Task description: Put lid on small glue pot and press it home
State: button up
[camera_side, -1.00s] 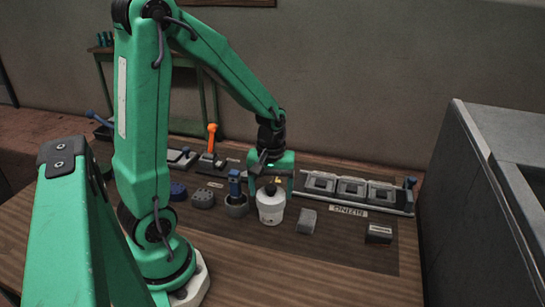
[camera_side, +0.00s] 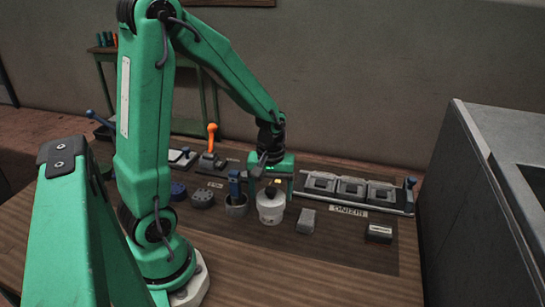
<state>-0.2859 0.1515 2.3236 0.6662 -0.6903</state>
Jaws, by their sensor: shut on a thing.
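The small white glue pot (camera_side: 271,211) stands upright on the dark mat, right of the middle of the picture. My gripper (camera_side: 272,184) is directly above it, pointing down, with its tip at the pot's top. It is shut on a small dark piece (camera_side: 271,191), which looks like the lid or its knob, at the pot's mouth. My gripper's fingers and this piece overlap in the picture. I cannot tell whether the lid sits level or how deep it is seated.
A dark cup with a blue-handled tool (camera_side: 235,190) stands close left of the pot. A grey block (camera_side: 306,220) lies to its right, and a dark labelled block (camera_side: 379,233) farther right. A rack of grey trays (camera_side: 350,192) is behind. The front wood is clear.

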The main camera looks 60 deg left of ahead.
jog(key=shift+f, duration=0.75)
dwell(1.7)
jog(key=o, duration=0.8)
jog(key=shift+r, duration=0.15)
jog(key=shift+r, duration=3.4)
jog(key=shift+r, duration=0.1)
jog(key=shift+d+r+m, duration=0.3)
jog(key=shift+r, duration=0.15)
jog(key=s+d+r+m+t, duration=0.2)
jog(key=r+m, duration=0.1)
jog(key=s+d+r+m+t, duration=0.1)
jog(key=s+d+r+m, duration=0.2)
jog(key=r+m, duration=0.1)
jog(key=s+d+r+m+t, duration=0.2)
jog(key=d+r+m, duration=0.1)
jog(key=r, duration=0.1)
jog(key=shift+s+d+m+t, duration=0.1)
jog(key=shift+s+m+t, duration=0.2)
